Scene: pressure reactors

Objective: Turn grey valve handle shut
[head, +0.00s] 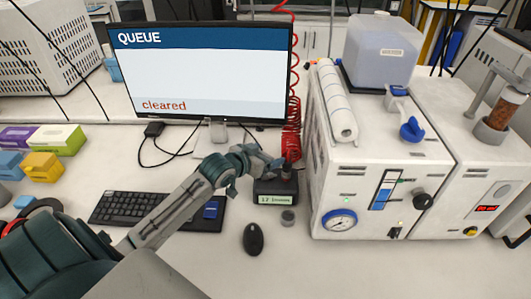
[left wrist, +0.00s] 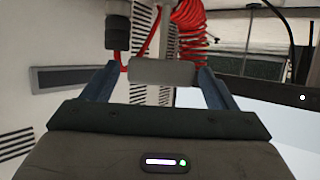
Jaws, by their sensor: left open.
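My left gripper (head: 268,164) reaches in from the left to a small dark stand with a green label (head: 275,198), in front of the monitor's right edge. In the left wrist view its two blue-grey fingers (left wrist: 155,88) are apart. A grey cylindrical bar, seemingly the grey valve handle (left wrist: 165,72), lies crosswise at the gap between the fingertips. I cannot tell whether the fingers touch it. A dark ribbed fitting (left wrist: 118,28) stands beside the bar's left end. In the head view the handle is too small and hidden to make out clearly. My right gripper is not in view.
A white reactor unit (head: 375,195) with gauge and knobs stands right of the stand. A red coiled hose (head: 291,125) hangs behind. The monitor (head: 205,70) reads "QUEUE, cleared".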

